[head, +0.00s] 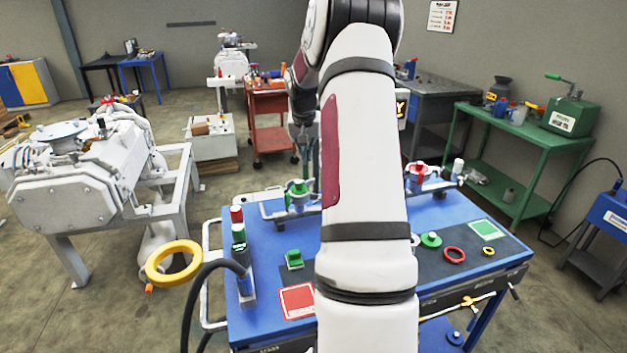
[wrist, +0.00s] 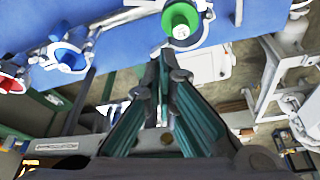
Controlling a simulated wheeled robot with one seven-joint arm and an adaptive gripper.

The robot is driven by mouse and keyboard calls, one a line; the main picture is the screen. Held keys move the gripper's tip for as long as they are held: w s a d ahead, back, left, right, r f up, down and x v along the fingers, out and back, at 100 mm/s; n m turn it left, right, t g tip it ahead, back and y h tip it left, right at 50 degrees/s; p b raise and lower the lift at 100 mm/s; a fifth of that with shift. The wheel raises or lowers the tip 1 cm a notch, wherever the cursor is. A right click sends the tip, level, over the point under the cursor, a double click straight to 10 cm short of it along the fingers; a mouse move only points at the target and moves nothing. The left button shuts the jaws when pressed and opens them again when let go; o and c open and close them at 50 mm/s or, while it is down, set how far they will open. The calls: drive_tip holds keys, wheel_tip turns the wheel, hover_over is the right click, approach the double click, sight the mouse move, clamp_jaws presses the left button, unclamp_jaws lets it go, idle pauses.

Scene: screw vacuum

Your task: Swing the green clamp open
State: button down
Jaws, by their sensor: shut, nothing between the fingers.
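The green clamp (head: 298,189) is on a pipe fitting along the far edge of the blue cart, just left of my arm in the head view. In the wrist view the green part (wrist: 181,17) shows as a round green piece on a pale fitting at the top, partly cut by the frame edge. My gripper (wrist: 162,72) is shut and empty, its fingertips just below and slightly left of the green part in that view. I see no clear contact.
A blue fitting (wrist: 68,57) and a red fitting (wrist: 11,84) sit along the same pipe. The blue cart top (head: 262,321) holds a green block (head: 294,260), a red ring (head: 454,255) and a red-and-green cylinder (head: 239,235). A yellow ring (head: 174,263) is left of the cart.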

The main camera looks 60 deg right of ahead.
sight(304, 198)
wheel_tip(304, 198, down, 11)
drive_tip(key=s+d+p, duration=0.2)
drive_tip(key=d+p, duration=0.1)
drive_tip(key=shift+f+m, duration=0.15)
drive_tip(key=shift+m, duration=0.25)
drive_tip(key=shift+a, duration=0.15)
idle(0.5)
